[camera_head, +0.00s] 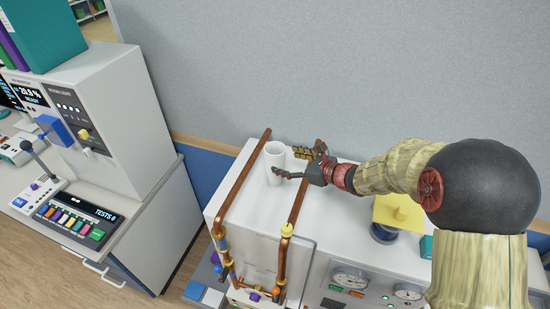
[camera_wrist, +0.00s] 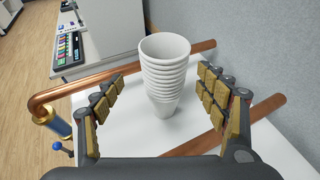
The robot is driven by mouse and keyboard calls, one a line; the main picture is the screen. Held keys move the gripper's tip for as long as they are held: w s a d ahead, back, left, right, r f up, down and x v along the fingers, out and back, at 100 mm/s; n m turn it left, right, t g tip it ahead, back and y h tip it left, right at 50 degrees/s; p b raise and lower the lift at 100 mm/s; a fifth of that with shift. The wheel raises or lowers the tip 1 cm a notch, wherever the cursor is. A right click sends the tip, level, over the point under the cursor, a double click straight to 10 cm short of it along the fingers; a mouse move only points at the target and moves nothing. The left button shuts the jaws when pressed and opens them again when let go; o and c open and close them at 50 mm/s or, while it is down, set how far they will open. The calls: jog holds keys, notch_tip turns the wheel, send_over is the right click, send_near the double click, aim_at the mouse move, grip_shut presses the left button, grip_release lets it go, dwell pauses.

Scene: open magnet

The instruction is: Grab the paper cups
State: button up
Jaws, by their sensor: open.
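A stack of white paper cups (camera_head: 274,162) stands upright on the white top of a cabinet, between two copper pipes. It also shows in the wrist view (camera_wrist: 165,78), nested with several rims visible. My gripper (camera_head: 291,163) comes in from the right in the head view, with its fingers apart beside the stack. In the wrist view my gripper (camera_wrist: 165,92) has its padded fingers on either side of the stack's line, with the cups ahead between them. I see gaps between the pads and the cups.
Copper pipes (camera_head: 241,183) run along both sides of the cups, and one (camera_wrist: 75,88) crosses behind them in the wrist view. A yellow-topped device (camera_head: 398,211) stands right of the cups. A grey wall (camera_head: 300,65) rises behind. Gauges (camera_head: 350,279) sit in front.

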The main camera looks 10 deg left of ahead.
jog(key=shift+w+a+f, duration=0.4)
jog(key=shift+w+a, duration=0.05)
jog(key=shift+w, duration=0.05)
jog(key=x, duration=0.6)
jog(key=shift+w+f, duration=0.2)
jog(key=shift+f, duration=0.2)
jog(key=shift+c, duration=1)
jog(key=c, duration=1.1)
